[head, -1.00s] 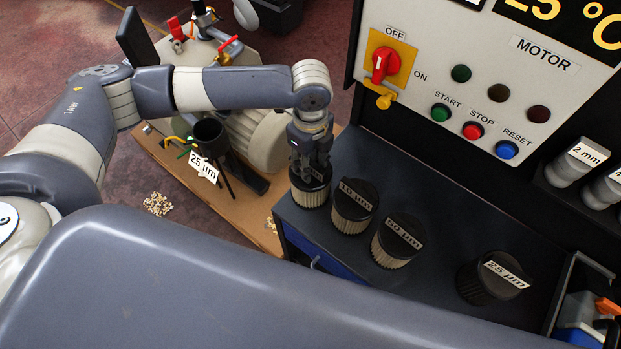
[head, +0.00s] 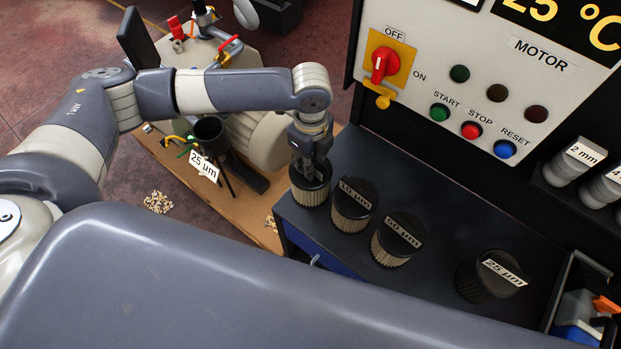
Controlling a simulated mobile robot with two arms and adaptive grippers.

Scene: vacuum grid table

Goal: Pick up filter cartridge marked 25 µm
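My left gripper (head: 310,168) points down at the top of the leftmost filter cartridge (head: 311,193), which has a black cap and a pale pleated body. The gripper covers most of that cap and its label, so I cannot read the marking. I cannot tell whether the fingers grip the cap. The cartridge stands upright on the dark bench top. A black round piece labelled 25 µm (head: 489,279) stands at the right of the bench. A black cup (head: 209,133) on the machine at left also has a 25 µm label (head: 204,166). My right gripper is out of view.
Cartridges marked 10 µm (head: 353,205) and 50 µm (head: 396,243) stand just right of the gripper. The control panel (head: 455,75) rises behind the bench. Sieve-like cylinders, one marked 2 mm (head: 569,167), sit at right. Bare bench top (head: 440,205) lies between.

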